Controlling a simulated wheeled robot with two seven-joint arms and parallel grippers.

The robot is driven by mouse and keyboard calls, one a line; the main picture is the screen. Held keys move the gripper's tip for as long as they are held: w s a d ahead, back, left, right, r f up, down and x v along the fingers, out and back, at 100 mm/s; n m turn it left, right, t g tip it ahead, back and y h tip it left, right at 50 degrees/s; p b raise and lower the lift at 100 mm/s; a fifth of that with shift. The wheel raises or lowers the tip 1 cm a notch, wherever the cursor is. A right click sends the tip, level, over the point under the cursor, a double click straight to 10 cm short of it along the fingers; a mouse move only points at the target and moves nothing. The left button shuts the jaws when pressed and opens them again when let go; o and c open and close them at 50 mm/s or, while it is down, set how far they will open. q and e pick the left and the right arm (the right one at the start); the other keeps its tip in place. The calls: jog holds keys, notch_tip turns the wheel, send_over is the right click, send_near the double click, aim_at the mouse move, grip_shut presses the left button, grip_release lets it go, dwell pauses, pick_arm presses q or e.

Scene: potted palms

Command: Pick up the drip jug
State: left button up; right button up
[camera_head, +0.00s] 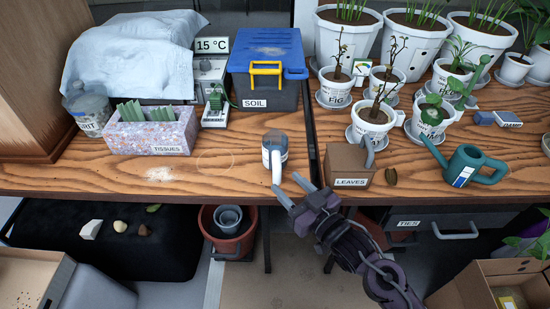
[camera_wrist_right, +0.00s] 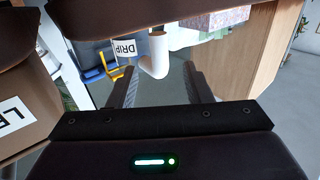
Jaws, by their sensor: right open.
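The drip jug (camera_head: 275,145) is a small grey-blue jug with a white handle. It stands upright near the front edge of the wooden bench, its handle toward me. In the right wrist view the handle (camera_wrist_right: 157,55) and the DRIP label (camera_wrist_right: 126,49) show just past the fingertips. My right gripper (camera_head: 291,188) is open and empty, just in front of and slightly below the handle. In the wrist view its fingers (camera_wrist_right: 165,80) stand to either side of the handle's line. My left gripper is out of view.
The LEAVES box (camera_head: 346,170) stands close on the right of my right gripper. The tissue box (camera_head: 150,133) and the blue-lidded SOIL bin (camera_head: 268,92) are behind and left. A teal watering can (camera_head: 466,165) and potted plants fill the right. Bare bench lies left of the jug.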

aim_at(276, 160)
jog(key=shift+x, duration=1.5)
grip_shut()
jog(key=shift+r, duration=0.15)
